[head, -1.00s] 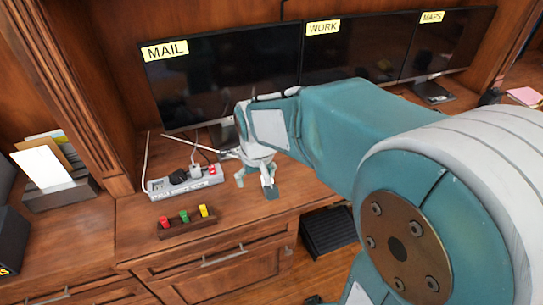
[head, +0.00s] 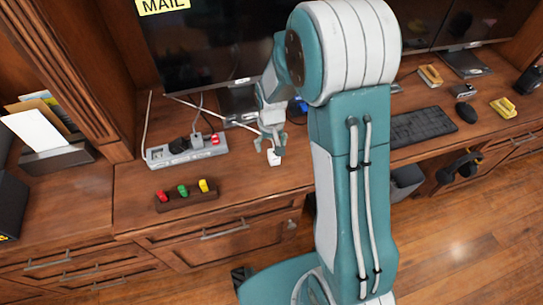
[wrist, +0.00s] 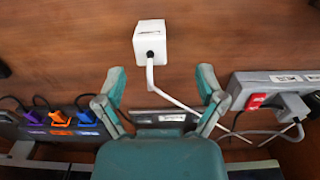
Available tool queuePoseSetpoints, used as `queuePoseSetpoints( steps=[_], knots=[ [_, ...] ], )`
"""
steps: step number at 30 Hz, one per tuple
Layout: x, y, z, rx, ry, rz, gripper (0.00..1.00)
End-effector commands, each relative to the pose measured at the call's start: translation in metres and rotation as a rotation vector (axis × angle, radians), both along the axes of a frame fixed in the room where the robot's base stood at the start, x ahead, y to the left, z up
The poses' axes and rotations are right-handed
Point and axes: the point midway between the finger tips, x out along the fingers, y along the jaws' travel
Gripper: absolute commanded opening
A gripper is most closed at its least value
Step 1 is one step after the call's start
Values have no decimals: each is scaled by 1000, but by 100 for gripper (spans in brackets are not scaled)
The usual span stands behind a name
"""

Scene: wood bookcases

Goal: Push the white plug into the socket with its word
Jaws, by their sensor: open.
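The white plug (wrist: 150,42) is a small cube with a white cord, lying on the wooden desk. It has a dark mark on its face, too small to read. In the head view the white plug (head: 274,159) is just below my gripper (head: 270,146). In the wrist view my gripper (wrist: 161,82) is open and empty, its fingers spread and the plug beyond their tips.
A wooden block (head: 186,203) with red, green and yellow pieces lies near the desk's front edge. A monitor labelled MAIL (head: 163,5) stands behind. Another strip (wrist: 60,125) with purple, orange and blue plugs shows at left. A keyboard (head: 423,127) is to the right.

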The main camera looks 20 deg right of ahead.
Motion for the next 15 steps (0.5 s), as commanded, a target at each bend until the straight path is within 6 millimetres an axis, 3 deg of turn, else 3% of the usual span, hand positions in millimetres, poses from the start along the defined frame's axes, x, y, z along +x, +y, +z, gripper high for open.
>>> queuePoseSetpoints(
  steps=[9, 15],
  knots=[
    [1, -1, -45, -4, 4, -1, 89],
    [2, -1, -51, -5, 0, -1, 89]
  ],
)
